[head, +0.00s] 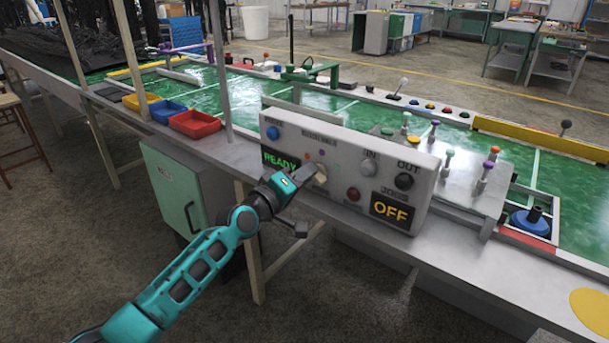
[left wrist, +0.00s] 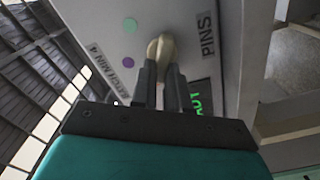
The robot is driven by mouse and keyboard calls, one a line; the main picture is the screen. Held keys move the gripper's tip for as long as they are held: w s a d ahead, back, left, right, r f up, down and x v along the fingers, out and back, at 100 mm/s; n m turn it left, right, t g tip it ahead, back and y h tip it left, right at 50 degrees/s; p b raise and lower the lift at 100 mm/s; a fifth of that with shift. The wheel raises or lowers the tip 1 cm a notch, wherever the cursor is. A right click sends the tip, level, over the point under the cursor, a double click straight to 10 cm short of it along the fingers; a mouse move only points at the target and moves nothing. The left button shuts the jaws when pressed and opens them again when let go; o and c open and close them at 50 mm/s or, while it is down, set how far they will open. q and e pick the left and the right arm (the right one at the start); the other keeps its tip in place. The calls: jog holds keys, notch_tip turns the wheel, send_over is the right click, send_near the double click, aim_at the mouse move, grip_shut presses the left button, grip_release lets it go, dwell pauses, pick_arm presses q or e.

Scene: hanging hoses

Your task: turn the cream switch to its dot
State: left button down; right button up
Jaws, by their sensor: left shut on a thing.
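The cream switch (head: 321,173) is a knob on the front of the pale control box (head: 345,140). My left gripper (head: 308,180) is at the box front, with its fingers on the switch. In the left wrist view, the cream switch (left wrist: 161,47) stands between the dark fingertips of my left gripper (left wrist: 161,72), which is shut on it. Orange (head: 307,156), purple (head: 322,152) and green (head: 336,165) dots sit around the switch in the head view. The left wrist view shows the purple dot (left wrist: 128,62) and green dot (left wrist: 130,25). My right gripper is not in view.
The box also has a blue button (head: 273,132), a red button (head: 353,194), a grey knob (head: 368,167), a black knob (head: 404,181), a green READY display (head: 281,160) and a yellow OFF display (head: 391,210). Red and blue trays stand to the left.

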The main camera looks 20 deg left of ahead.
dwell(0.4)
pick_arm(q)
jog(key=c, duration=1.1)
grip_release()
jog(key=p+v, duration=0.2)
jog(key=v, duration=1.1)
